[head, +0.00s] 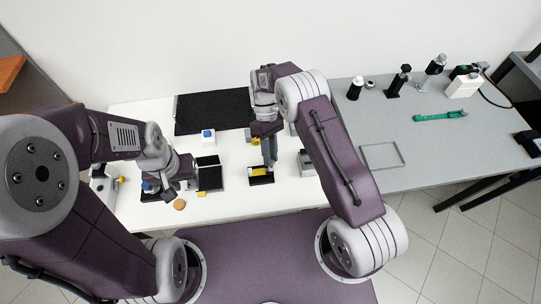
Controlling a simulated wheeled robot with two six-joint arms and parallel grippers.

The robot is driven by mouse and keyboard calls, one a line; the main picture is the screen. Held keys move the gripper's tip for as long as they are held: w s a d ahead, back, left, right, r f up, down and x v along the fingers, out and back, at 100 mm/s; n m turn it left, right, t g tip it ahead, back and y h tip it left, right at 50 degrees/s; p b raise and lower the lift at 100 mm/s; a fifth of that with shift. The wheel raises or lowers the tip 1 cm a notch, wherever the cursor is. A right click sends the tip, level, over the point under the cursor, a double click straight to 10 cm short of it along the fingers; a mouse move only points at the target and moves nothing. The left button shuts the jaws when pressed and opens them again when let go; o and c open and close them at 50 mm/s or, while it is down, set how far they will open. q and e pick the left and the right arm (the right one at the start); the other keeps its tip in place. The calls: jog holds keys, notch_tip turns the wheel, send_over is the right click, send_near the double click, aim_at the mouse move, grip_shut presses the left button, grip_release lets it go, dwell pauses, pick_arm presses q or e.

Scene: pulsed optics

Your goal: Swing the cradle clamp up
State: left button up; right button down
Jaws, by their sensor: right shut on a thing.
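A small black cradle (261,180) with a yellow part sits on the white table near its front edge. My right gripper (269,162) points down just above and behind it. Its fingers are closed on a small part at the cradle, which looks like the cradle clamp. The clamp is mostly hidden by the fingers, and its angle cannot be made out. My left gripper (172,190) is low over the left part of the white table, beside a black block. Its fingertips are too small and covered to tell whether they are open.
A black mat (214,112) lies at the back. A grey block (306,163) stands right of the cradle. The grey table (430,145) holds bottles and a green tool.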

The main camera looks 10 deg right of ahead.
jog(key=c, duration=1.2)
grip_release()
jog(key=shift+w+r, duration=0.25)
jog(key=shift+w, duration=0.05)
jog(key=v, duration=0.8)
jog(key=shift+r, duration=0.15)
